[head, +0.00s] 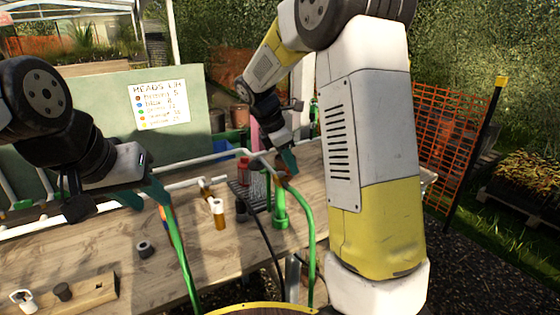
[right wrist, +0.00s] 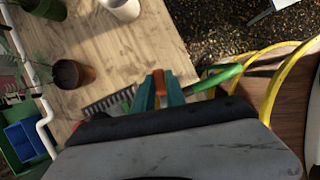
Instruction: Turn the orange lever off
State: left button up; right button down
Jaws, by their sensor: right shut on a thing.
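The orange lever (right wrist: 158,82) shows between the two teal fingertips of my right gripper (right wrist: 157,90) in the right wrist view. The gripper is shut on it, and the fingers hide most of the lever. In the head view my right gripper (head: 287,161) reaches down at the top bend of a green pipe (head: 309,215), beyond the table's middle. The lever's angle is hard to tell.
The wooden table (head: 225,258) holds a red bottle (head: 243,170), a dark rack (head: 250,195), an amber vial with a white cap (head: 219,215) and a dark ring (head: 145,249). White pipes (head: 195,181) cross it. A written sign (head: 157,103) hangs behind. An orange fence (head: 440,130) stands right.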

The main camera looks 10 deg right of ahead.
jog(key=shift+s+a+m+g+y, duration=0.3)
jog(key=shift+s+m+g+y, duration=0.35)
jog(key=shift+m, duration=1.9)
jog(key=shift+s+a+m+g+y, duration=0.35)
jog(key=shift+m+g, duration=0.6)
jog(key=shift+m, duration=1.65)
jog(key=shift+s+a+m+g+y, duration=0.35)
jog(key=shift+s+m+g, duration=0.35)
jog(key=shift+m, duration=1.85)
jog(key=shift+w, duration=0.1)
jog(key=c, duration=1.4)
grip_release()
jog(key=shift+o, duration=0.2)
jog(key=shift+r, duration=0.1)
